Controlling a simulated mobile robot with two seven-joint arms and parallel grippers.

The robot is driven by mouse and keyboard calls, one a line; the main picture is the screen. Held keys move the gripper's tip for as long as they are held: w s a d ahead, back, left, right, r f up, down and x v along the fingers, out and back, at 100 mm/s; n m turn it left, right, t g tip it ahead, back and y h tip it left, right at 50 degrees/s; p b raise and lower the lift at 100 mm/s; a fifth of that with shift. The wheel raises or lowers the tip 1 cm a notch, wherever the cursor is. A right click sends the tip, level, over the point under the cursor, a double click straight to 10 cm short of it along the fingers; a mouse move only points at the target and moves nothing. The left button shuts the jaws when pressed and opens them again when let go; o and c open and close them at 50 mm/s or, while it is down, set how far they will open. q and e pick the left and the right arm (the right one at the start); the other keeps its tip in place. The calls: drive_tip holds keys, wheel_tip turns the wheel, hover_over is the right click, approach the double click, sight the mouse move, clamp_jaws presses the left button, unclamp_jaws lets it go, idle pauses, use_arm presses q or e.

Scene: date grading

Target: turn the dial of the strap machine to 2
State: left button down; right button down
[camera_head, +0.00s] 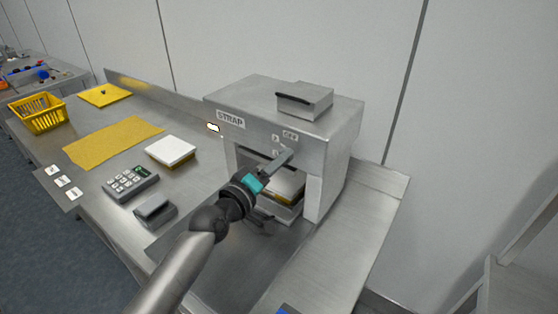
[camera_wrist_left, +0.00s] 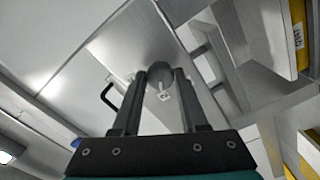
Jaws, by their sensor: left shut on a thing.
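The strap machine (camera_head: 325,135) is a grey metal box with a STRAP sign (camera_head: 230,119) on its front and an open bay below. An OFF label (camera_head: 290,134) and small marks sit high on its front. My left gripper (camera_head: 285,157) reaches the front just under these labels. In the left wrist view a round grey dial (camera_wrist_left: 160,72) lies between the fingertips of my left gripper (camera_wrist_left: 160,80), which is shut on it. In the head view the gripper hides the dial, and I cannot tell its setting. My right gripper is not in view.
A yellow-edged box lies in the machine's bay (camera_head: 285,187). A grey block (camera_head: 304,99) rests on top. On the bench (camera_head: 105,220) are a keypad device (camera_head: 130,184), a white-topped box (camera_head: 171,150), a small grey block (camera_head: 155,210), a yellow mat (camera_head: 113,140) and a yellow basket (camera_head: 38,115).

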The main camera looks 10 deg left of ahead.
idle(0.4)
use_arm(q)
drive_tip(key=shift+c, duration=2.2)
unclamp_jaws()
drive_tip(key=shift+s, duration=0.1)
drive_tip(key=b+v, duration=0.1)
drive_tip(key=v, duration=1.4)
